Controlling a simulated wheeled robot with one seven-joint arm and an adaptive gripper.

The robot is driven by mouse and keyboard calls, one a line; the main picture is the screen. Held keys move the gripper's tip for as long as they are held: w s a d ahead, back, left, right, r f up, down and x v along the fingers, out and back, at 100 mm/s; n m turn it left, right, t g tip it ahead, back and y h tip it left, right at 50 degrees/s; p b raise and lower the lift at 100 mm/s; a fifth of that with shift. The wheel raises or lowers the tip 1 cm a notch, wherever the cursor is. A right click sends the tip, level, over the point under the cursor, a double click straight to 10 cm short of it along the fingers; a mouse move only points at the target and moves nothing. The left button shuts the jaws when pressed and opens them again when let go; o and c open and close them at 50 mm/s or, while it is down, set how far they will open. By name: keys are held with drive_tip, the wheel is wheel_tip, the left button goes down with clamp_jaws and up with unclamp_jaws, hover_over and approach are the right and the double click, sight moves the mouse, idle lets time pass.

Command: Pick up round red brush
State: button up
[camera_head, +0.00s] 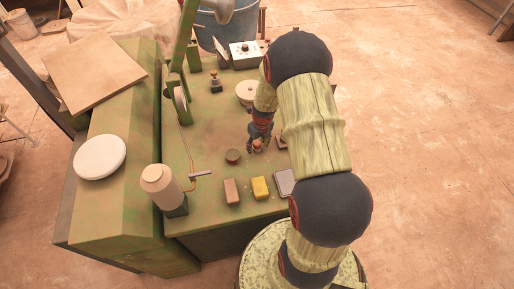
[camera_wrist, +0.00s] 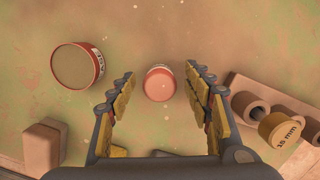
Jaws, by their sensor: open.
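A small round red piece (camera_wrist: 158,83), which I take to be the round red brush, stands on the green bench top between and just past my fingertips in the wrist view. It is seen from above, so bristles cannot be made out. It also shows under my gripper in the head view (camera_head: 257,146), partly hidden by the fingers. My gripper (camera_wrist: 159,76) is open and empty, pointing down above it, with one finger on each side. My gripper (camera_head: 258,147) looks small in the head view.
A larger red-sided tin (camera_wrist: 78,65) lies to the left. A brown block (camera_wrist: 42,145) is at lower left. A wooden holder (camera_wrist: 245,88) with rings, one marked 15 mm, is close on the right. A yellow sponge-like block (camera_head: 261,188) lies near the bench's front edge.

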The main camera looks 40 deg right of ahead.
drive_tip(key=shift+w+f, duration=0.1)
drive_tip(key=shift+f, duration=0.45)
drive_tip(key=shift+c, duration=0.9)
drive_tip(key=c, duration=1.1)
drive_tip(key=shift+r, duration=0.1)
